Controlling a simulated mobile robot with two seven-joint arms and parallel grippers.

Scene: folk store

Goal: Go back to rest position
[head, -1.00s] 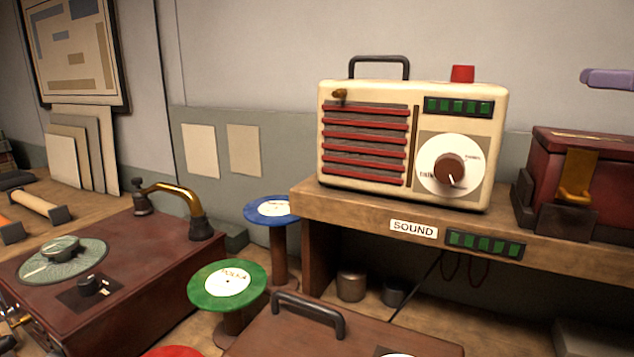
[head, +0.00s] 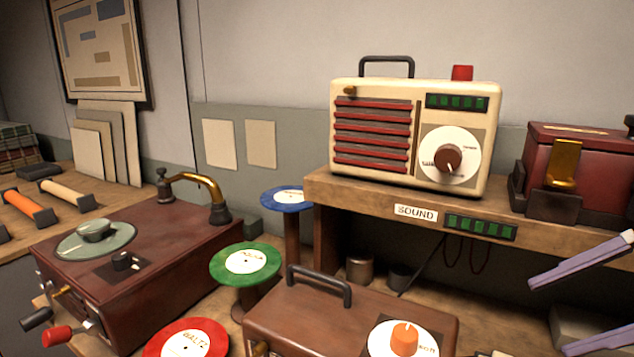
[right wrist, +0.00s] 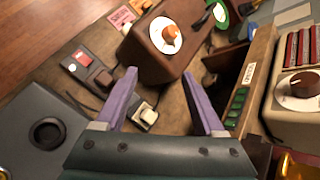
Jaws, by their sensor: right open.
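My right gripper (head: 547,317) shows at the lower right of the head view, its two purple fingers apart and pointing left. It hangs in front of the shelf, to the right of the brown box with the orange knob (head: 404,338). In the right wrist view the same gripper (right wrist: 159,76) is open, with nothing held between the fingers. Beyond the fingers there is a small cream switch (right wrist: 146,114) on the bench, and the brown box (right wrist: 160,40) is further off. My left gripper is not in view.
A cream radio (head: 375,177) and a dark red box (head: 590,150) stand on the wooden shelf (head: 350,194). A record player (head: 160,270) is at left, with green (head: 270,262), blue (head: 272,200) and red (head: 160,347) record stands beside it. The shelf edge is close to the right gripper.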

